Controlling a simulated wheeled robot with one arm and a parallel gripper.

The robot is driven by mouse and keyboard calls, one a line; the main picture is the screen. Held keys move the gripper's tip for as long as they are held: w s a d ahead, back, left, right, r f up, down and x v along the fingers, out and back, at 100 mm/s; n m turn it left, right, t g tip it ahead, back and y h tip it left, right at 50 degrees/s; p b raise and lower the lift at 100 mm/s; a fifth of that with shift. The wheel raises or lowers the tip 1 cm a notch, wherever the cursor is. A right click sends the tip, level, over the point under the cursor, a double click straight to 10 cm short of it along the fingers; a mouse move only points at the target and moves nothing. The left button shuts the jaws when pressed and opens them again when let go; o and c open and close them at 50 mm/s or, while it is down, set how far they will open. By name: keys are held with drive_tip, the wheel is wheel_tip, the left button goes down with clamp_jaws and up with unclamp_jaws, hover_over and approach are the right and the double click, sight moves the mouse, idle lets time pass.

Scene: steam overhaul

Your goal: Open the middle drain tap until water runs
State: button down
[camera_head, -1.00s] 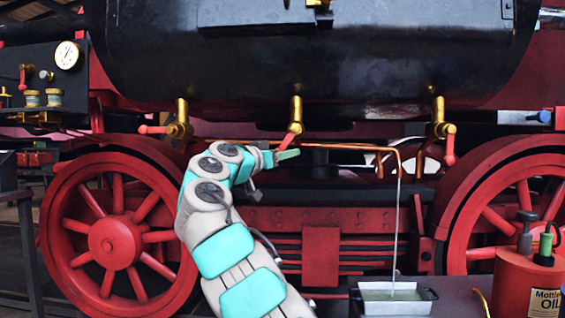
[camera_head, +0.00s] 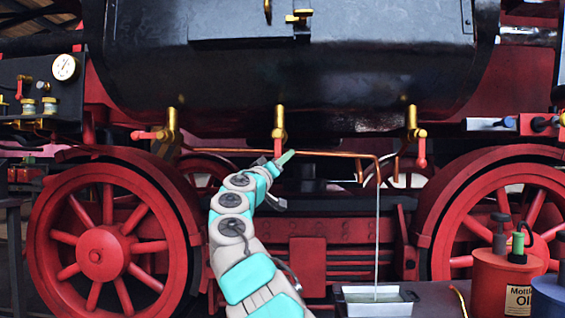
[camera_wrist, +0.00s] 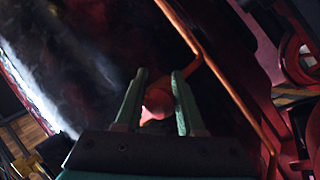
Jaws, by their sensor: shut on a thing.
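The middle drain tap (camera_head: 279,118) is brass and hangs under the black boiler. Its red handle (camera_head: 278,146) points about straight down. My gripper (camera_head: 281,160) is at the handle's lower end. In the wrist view the two green fingers of my gripper (camera_wrist: 160,82) are shut on the red handle (camera_wrist: 159,100), whose rounded end shows between them. A thin stream of water (camera_head: 378,225) falls from the right end of a copper pipe (camera_head: 320,153) into a metal tray (camera_head: 375,291).
The left tap (camera_head: 171,127) has its red handle sideways. The right tap (camera_head: 412,122) has its handle hanging down. Large red wheels (camera_head: 101,253) stand at both sides. A red oil can (camera_head: 497,285) is at the lower right. The copper pipe runs close behind my gripper.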

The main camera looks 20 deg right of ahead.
drive_tip(key=shift+r, duration=0.15)
drive_tip(key=c, duration=0.5)
unclamp_jaws()
drive_tip(key=shift+c, duration=0.2)
drive_tip(key=shift+s, duration=0.1)
drive_tip(key=shift+b+v, duration=0.7)
drive_tip(key=shift+v, duration=1.45)
drive_tip(key=shift+b+v, duration=0.65)
drive_tip(key=shift+v, duration=1.1)
drive_tip(key=shift+d, duration=0.15)
